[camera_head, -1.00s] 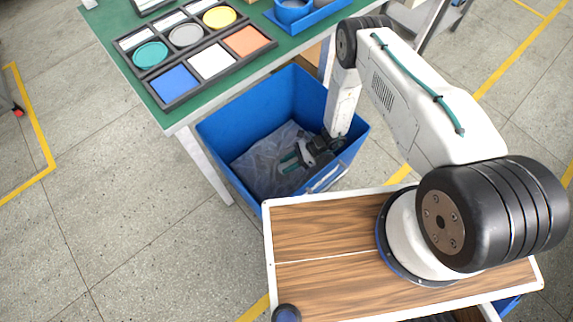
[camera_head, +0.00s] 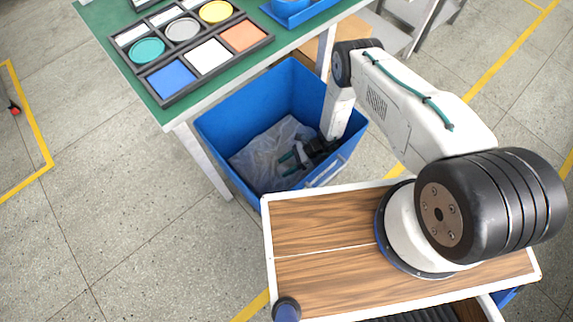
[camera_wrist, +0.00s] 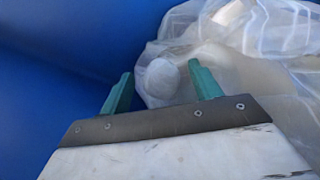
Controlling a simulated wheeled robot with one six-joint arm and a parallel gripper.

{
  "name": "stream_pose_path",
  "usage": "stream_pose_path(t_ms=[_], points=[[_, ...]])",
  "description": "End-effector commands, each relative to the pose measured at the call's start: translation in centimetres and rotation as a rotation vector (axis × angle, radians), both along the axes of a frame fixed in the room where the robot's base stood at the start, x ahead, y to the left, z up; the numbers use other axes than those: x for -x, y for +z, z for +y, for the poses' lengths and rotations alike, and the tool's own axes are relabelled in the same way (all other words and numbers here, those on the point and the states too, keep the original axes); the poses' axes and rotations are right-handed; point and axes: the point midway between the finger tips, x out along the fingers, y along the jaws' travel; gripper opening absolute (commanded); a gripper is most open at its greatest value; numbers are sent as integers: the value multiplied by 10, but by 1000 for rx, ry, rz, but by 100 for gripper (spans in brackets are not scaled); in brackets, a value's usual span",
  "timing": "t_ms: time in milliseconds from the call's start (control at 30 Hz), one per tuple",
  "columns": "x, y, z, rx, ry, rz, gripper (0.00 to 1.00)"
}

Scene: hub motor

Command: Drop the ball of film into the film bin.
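My gripper (camera_head: 287,164) reaches down inside the blue film bin (camera_head: 222,132). In the wrist view its two green fingers (camera_wrist: 160,88) stand wide apart, with nothing clamped between them. A whitish, rounded ball of film (camera_wrist: 158,78) shows just beyond and between the fingertips, with a gap visible on each side. It appears to be against the crumpled clear film (camera_wrist: 255,40) in the bin; whether it rests there cannot be told. I cannot make the ball out in the head view.
A green table (camera_head: 110,50) with a tray of coloured samples (camera_head: 208,57) stands behind and left of the bin. My wood-topped base lies in front of it. The bin's blue wall (camera_wrist: 60,70) is close on the gripper's left.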

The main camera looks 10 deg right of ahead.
Motion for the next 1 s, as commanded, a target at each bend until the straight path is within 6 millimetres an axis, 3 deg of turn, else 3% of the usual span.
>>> stream_pose_path(t_ms=[267,700,1000], points=[[-1,2,-1,0,-1,-1,63],[-16,32,-56,0,-2,0,63],[-17,37,-64,0,0,0,63]])
